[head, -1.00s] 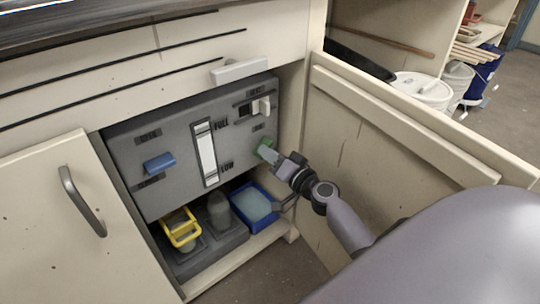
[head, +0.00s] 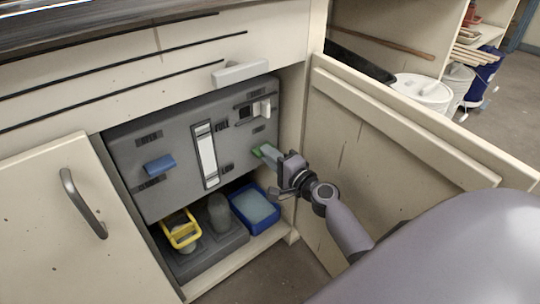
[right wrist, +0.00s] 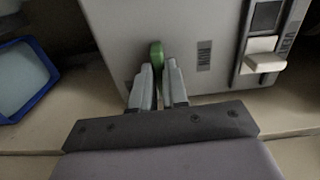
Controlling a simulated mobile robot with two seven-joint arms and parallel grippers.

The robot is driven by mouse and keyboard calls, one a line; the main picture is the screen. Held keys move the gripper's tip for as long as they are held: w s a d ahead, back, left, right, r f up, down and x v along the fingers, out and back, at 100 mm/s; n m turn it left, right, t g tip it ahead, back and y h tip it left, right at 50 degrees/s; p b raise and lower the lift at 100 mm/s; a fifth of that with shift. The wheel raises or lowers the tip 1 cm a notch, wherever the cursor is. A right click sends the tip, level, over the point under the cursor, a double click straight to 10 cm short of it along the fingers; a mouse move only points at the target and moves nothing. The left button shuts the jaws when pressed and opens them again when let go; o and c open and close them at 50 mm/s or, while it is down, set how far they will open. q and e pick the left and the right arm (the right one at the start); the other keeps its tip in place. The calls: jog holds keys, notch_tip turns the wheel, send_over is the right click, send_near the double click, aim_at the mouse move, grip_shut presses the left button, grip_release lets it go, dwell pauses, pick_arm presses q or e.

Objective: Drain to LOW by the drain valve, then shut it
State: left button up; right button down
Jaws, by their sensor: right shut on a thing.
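The grey panel (head: 130,190) inside the open cabinet carries an upright gauge (head: 207,156) with a pale strip, marked FULL near its top and LOW near its bottom. I cannot make out a clear liquid level. The green drain valve handle (head: 257,152) is at the panel's lower right. My right gripper (head: 266,154) is shut on this handle. In the right wrist view the green handle (right wrist: 156,52) shows between the two fingertips (right wrist: 159,70). A blue tray (head: 236,208) with pale liquid stands below the panel. My left gripper is out of view.
A blue handle (head: 159,164) and a white slider (head: 262,107), marked VENT in the right wrist view, are also on the panel. A yellow-handled item (head: 181,230) and a grey cylinder (head: 219,208) stand below. The open door (head: 390,165) is close to my right arm.

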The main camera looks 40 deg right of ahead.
jog(key=shift+m, duration=0.3)
jog(key=c, duration=1.1)
grip_release()
jog(key=shift+c, duration=0.2)
jog(key=s, duration=0.7)
jog(key=shift+d, duration=0.35)
jog(key=shift+s+r, duration=0.1)
